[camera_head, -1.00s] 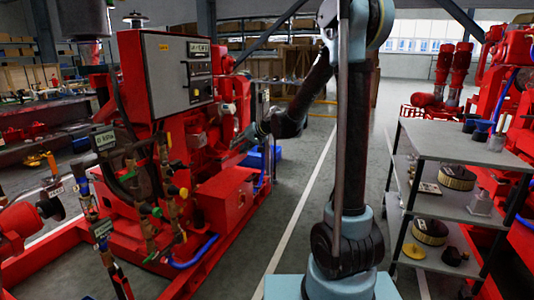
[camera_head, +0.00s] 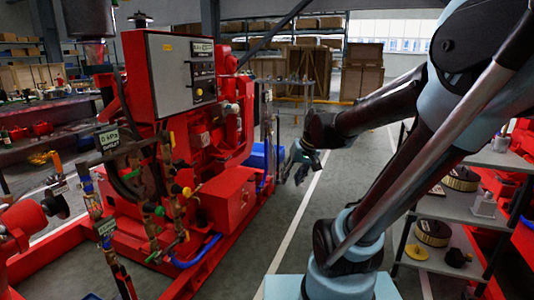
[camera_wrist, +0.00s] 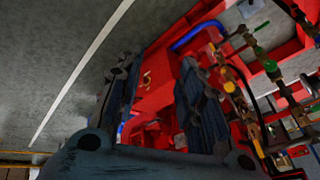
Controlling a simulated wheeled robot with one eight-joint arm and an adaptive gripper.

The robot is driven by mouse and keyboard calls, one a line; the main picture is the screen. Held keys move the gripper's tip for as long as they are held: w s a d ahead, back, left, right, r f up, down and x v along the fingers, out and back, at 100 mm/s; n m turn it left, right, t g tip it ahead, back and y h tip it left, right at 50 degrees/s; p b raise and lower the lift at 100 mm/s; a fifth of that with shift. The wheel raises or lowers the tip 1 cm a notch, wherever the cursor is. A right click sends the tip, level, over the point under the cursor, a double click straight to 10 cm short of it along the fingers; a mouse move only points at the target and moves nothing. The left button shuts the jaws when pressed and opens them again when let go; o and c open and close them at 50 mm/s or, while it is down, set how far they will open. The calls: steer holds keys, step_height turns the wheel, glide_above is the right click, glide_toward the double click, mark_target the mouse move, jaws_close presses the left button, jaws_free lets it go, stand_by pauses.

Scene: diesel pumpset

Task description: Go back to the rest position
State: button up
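My gripper (camera_head: 298,162) hangs over the floor just right of the red diesel pumpset (camera_head: 228,197), clear of it. In the wrist view, my gripper (camera_wrist: 158,72) has its two dark fingers apart and nothing between them. The pumpset's red frame and blue hose show behind and beyond the fingers there. My arm reaches up on the right of the head view, then bends down and left to the gripper.
A grey shelf trolley (camera_head: 455,212) stands at the right, partly hidden by my arm, with filters and small parts on it. A control panel box (camera_head: 180,72) tops the pumpset. Wooden crates (camera_head: 362,72) stand at the back. The floor aisle with a white line (camera_head: 300,215) is clear.

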steer(key=s+d+f+h, duration=0.1)
steer(key=s+d+f, duration=0.1)
steer(key=s, duration=0.3)
steer(key=s+d+f+g+h, duration=0.1)
steer(key=s+d+f, duration=0.2)
steer(key=s+d, duration=0.1)
steer(key=s+d+f+m+h, duration=0.1)
steer(key=s+d+f, duration=0.1)
steer(key=s, duration=0.4)
steer(key=shift+s+d+f+g, duration=0.3)
steer(key=shift+d+g, duration=0.1)
steer(key=shift+d, duration=0.45)
steer(key=shift+w, duration=0.1)
steer(key=shift+w+f, duration=0.2)
steer(key=shift+w, duration=0.25)
